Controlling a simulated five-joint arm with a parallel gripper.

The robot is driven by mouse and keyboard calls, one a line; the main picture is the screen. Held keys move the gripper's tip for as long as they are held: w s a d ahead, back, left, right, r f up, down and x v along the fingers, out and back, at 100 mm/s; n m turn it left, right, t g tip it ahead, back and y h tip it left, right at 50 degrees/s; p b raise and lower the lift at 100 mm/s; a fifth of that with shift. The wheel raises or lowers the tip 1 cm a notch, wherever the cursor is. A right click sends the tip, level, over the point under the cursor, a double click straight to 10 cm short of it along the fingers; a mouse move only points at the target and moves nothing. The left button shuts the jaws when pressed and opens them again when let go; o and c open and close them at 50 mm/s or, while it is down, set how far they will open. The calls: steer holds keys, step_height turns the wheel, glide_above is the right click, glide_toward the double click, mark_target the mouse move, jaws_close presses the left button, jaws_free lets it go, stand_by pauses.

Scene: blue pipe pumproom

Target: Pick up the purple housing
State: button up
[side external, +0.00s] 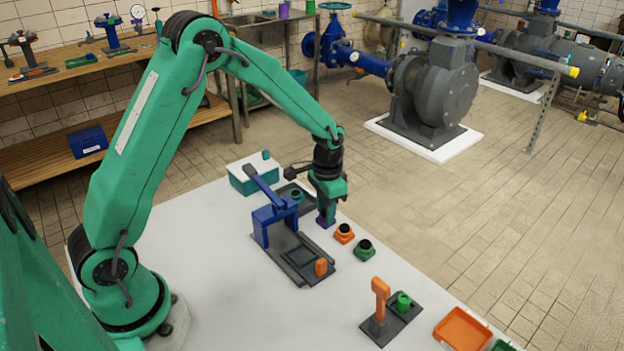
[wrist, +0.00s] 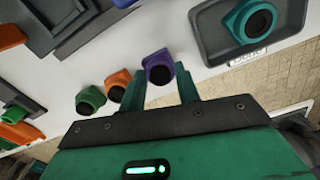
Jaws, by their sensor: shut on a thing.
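The purple housing (side external: 325,222) is at the far edge side of the white table, directly under my gripper (side external: 327,208). In the wrist view the purple housing (wrist: 158,67), with its dark round opening, sits between the tips of my two fingers (wrist: 160,84). My gripper is shut on it and points down. In the side view the fingers hide its upper part, and I cannot tell whether its underside touches the table.
An orange housing (side external: 344,235) and a green housing (side external: 364,248) stand close by to the right. A teal housing (wrist: 255,22) lies in a grey tray (wrist: 207,28). A blue press (side external: 275,220) stands left. An orange tray (side external: 463,329) is at front right.

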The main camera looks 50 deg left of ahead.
steer(key=shift+r, duration=0.15)
steer(key=shift+r, duration=0.55)
steer(key=r, duration=0.3)
steer(key=shift+s+d+r, duration=0.1)
steer(key=shift+s+d, duration=0.05)
steer(key=shift+d, duration=0.2)
steer(key=s+d+r, duration=0.5)
steer(key=d+r, duration=0.1)
steer(key=d, duration=0.3)
steer(key=shift+s+d+r, duration=0.2)
steer(key=shift+s+d, duration=0.05)
steer(key=shift+s, duration=0.1)
